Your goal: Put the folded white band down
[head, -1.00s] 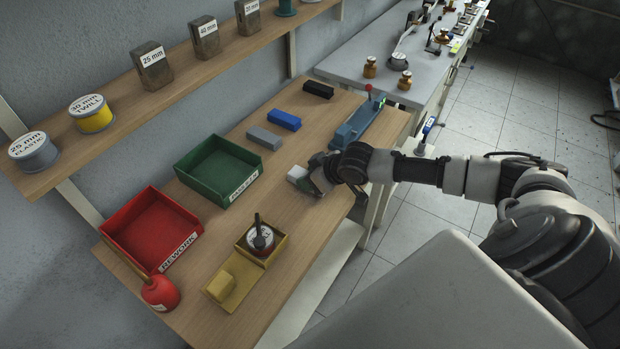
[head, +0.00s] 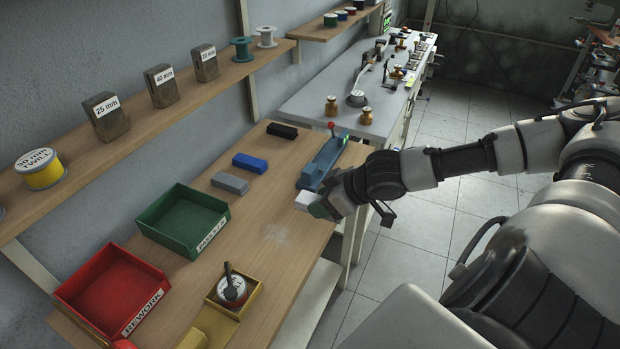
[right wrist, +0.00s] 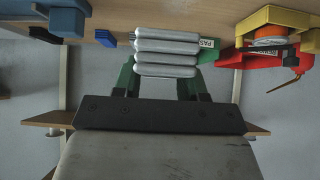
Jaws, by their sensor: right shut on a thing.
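The folded white band (head: 303,200) is a small pale bundle held at the tip of my right gripper (head: 320,208). In the right wrist view the band (right wrist: 167,52) shows as a stack of rounded silvery-white layers between the green fingers of the right gripper (right wrist: 160,82), which is shut on it. In the head view it appears over the right part of the wooden bench (head: 262,262), close to the near end of the blue device (head: 324,164). I cannot tell the exact gap to the bench top. My left gripper is not in view.
A grey block (head: 230,182), blue block (head: 250,163) and black block (head: 282,130) lie along the bench. A green tray (head: 150,225), red REWORK tray (head: 75,290) and yellow box (head: 252,300) stand nearer. Bare bench with a pale smudge (head: 277,235) lies between.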

